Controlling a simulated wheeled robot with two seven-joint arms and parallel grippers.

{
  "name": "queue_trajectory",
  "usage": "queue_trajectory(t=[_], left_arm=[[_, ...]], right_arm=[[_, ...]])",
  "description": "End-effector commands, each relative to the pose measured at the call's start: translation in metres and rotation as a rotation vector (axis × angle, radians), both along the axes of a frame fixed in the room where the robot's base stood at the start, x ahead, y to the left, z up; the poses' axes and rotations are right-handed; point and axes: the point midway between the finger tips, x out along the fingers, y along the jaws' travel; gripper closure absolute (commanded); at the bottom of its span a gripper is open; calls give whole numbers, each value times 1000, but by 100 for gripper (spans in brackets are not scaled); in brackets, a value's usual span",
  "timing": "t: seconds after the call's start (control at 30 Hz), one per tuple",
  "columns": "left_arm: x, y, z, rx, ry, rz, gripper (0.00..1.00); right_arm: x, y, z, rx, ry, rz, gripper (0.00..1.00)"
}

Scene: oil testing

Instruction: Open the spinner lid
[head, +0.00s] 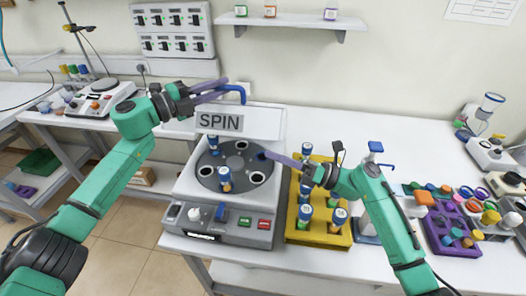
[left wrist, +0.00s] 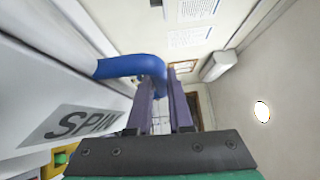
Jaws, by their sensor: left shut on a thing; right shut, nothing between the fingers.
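The spinner (head: 190,190) stands on the white table with its round grey rotor exposed. Its white lid (head: 265,122), marked SPIN, stands raised at the back; the label also shows in the left wrist view (left wrist: 85,124). My left gripper (head: 208,90) is shut on the lid's blue handle (head: 236,88), which passes between the fingers in the left wrist view (left wrist: 130,66). A blue-capped tube (head: 225,180) sits in the rotor, and another blue cap (head: 213,145) shows near its back. My right gripper (head: 272,157) is shut and empty over the rotor's right side.
A yellow rack (head: 317,240) with several blue-capped tubes stands close to the spinner's right side, under my right arm. A purple rack (head: 440,243) with coloured caps is further right. A hotplate (head: 100,98) stands at left. Table behind the yellow rack is clear.

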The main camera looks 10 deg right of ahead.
Motion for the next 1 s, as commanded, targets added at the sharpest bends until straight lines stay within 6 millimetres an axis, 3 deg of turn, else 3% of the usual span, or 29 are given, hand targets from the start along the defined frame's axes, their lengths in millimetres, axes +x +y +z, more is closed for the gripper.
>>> queue_trajectory(t=[0.2,0.4,0.8,1.0], left_arm=[[0,0,0,-1,0,0,100],[0,0,0,-1,0,0,100],[0,0,0,0,0,-1,100],[0,0,0,0,0,-2,100]], right_arm=[[20,41,10,0,-4,0,100],[34,69,16,-2,-2,0,100],[38,75,17,-4,-2,-3,100],[47,72,33,-4,-8,-3,100]])
